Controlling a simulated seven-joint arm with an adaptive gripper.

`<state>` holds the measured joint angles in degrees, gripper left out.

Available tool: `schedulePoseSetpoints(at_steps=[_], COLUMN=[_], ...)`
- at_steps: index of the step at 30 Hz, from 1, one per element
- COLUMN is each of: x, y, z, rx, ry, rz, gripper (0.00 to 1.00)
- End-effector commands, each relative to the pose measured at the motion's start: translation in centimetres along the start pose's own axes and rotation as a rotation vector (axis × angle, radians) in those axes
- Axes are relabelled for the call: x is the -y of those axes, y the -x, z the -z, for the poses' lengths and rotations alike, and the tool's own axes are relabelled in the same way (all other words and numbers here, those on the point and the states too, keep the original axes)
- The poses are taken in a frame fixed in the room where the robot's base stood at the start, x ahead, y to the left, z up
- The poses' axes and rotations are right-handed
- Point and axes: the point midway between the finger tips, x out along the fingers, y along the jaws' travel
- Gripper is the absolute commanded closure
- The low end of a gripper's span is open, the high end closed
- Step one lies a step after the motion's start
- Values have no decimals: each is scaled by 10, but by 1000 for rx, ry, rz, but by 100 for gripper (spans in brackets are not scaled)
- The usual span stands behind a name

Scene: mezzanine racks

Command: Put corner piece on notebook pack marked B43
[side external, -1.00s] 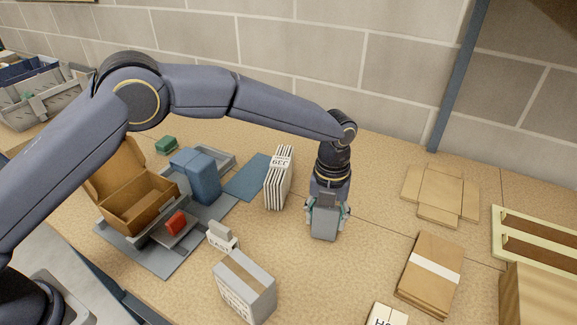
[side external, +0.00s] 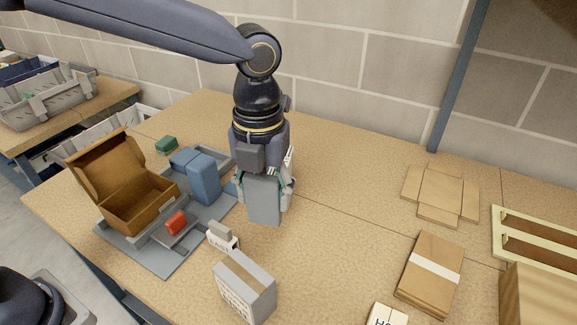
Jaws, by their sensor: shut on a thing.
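My gripper (side external: 264,184) is above the table, left of the picture's middle, with its teal-edged fingers on either side of a flat grey piece (side external: 264,203). It is shut on this piece, which hangs upright below it; whether it is the corner piece I cannot tell for sure. A white striped pack (side external: 290,158) is mostly hidden behind my gripper, with only a sliver showing at its right. I cannot read B43 on anything. A brown pack with a white band (side external: 429,273) lies at the right.
An open brown carton (side external: 139,206), blue blocks (side external: 203,178) and a red piece (side external: 176,222) are on a grey fixture (side external: 162,267) at left. A grey box (side external: 245,289) stands in front. A flattened carton (side external: 440,194) lies at right.

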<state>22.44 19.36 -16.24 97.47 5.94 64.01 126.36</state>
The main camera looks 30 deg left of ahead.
Motion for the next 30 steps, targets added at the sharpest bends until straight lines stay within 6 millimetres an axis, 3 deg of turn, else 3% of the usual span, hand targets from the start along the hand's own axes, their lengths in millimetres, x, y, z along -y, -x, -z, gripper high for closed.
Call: schedulePoseSetpoints(at_steps=[3,10,17,23,26,30], x=[1,1,-38,-93,-136,-214], y=[29,75,74,74,74,75], z=[-1,-1,-29,-60,-76,-91], rx=[3,2,3,6,6,6], ry=[1,1,104,248,352,540], rz=[5,3,-5,-11,-14,-18], gripper=[56,56,56,56,56,56])
